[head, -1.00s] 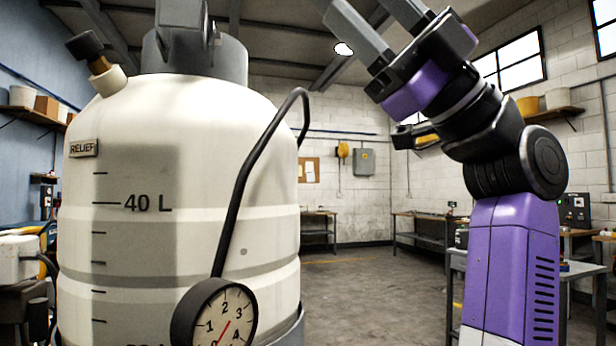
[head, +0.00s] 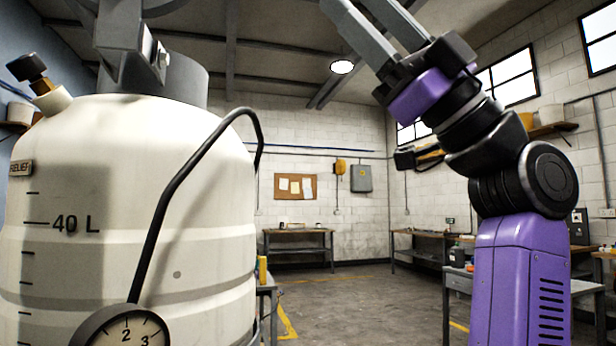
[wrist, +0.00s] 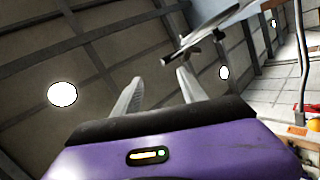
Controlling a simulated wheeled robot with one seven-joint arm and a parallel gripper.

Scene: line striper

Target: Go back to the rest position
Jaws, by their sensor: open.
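My gripper (head: 372,22) is at the top of the head view, raised on my purple and black arm and pointing up and to the left. Its two grey fingers are apart, with nothing seen between them; their tips run close to or past the top edge. In the wrist view my gripper (wrist: 158,90) shows two pale fingers spread apart, with the ceiling behind. The large white tank (head: 120,200), marked 40 L, stands at the left of the head view, apart from my gripper.
A black hose (head: 185,180) arches in front of the tank above a round gauge (head: 122,328). A relief valve (head: 40,85) sticks out at the tank's upper left. Workbenches (head: 298,252) stand along the far wall. The floor (head: 370,300) between is open.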

